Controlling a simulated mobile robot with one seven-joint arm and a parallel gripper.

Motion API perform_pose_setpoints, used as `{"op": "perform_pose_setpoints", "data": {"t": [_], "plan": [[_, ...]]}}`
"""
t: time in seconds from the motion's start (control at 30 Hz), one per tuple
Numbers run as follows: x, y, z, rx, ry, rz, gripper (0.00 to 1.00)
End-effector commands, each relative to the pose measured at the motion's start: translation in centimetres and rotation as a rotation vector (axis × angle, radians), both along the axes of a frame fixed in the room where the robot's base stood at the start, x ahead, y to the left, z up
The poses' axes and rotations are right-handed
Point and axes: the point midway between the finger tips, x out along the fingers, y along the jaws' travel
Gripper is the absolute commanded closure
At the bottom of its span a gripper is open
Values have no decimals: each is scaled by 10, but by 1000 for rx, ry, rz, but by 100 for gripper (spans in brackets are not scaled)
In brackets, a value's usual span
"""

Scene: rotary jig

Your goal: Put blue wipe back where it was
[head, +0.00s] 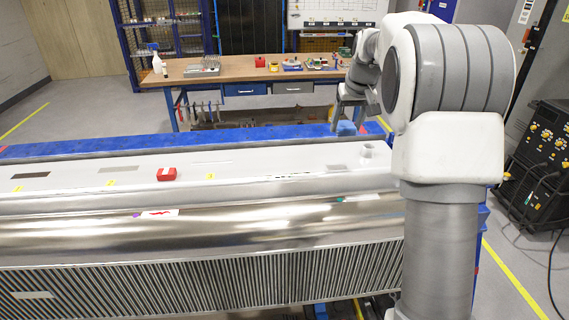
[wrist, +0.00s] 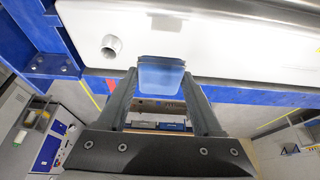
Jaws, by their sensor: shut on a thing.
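The blue wipe (wrist: 161,78) is a small, folded-looking blue piece held between the two fingers of my gripper (wrist: 161,70) in the wrist view. The fingers press on its left and right sides. In the head view my gripper (head: 347,122) points down at the far right end of the large metal machine (head: 90,185), with the light blue wipe (head: 346,129) at its fingertips. The wipe is in front of the blue frame there, and I cannot tell whether it touches anything below.
A short pipe stub (head: 368,149) stands on the machine's white top near my gripper. Behind is a workbench (head: 225,75) with a spray bottle (head: 156,60) and small items. A black control cabinet (head: 540,160) stands at the right.

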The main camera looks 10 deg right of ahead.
Motion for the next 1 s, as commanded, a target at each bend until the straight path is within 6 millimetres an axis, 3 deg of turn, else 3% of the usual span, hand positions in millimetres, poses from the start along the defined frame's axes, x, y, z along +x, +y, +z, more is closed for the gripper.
{"op": "perform_pose_setpoints", "data": {"t": [0.17, 0.6, 0.77, 1.0], "plan": [[7, 12, -6, 0, 2, 7, 93], [46, 94, -60, 0, 3, 6, 93], [51, 103, -69, -1, 0, 4, 93], [50, 103, -100, 0, 3, 2, 93]]}}
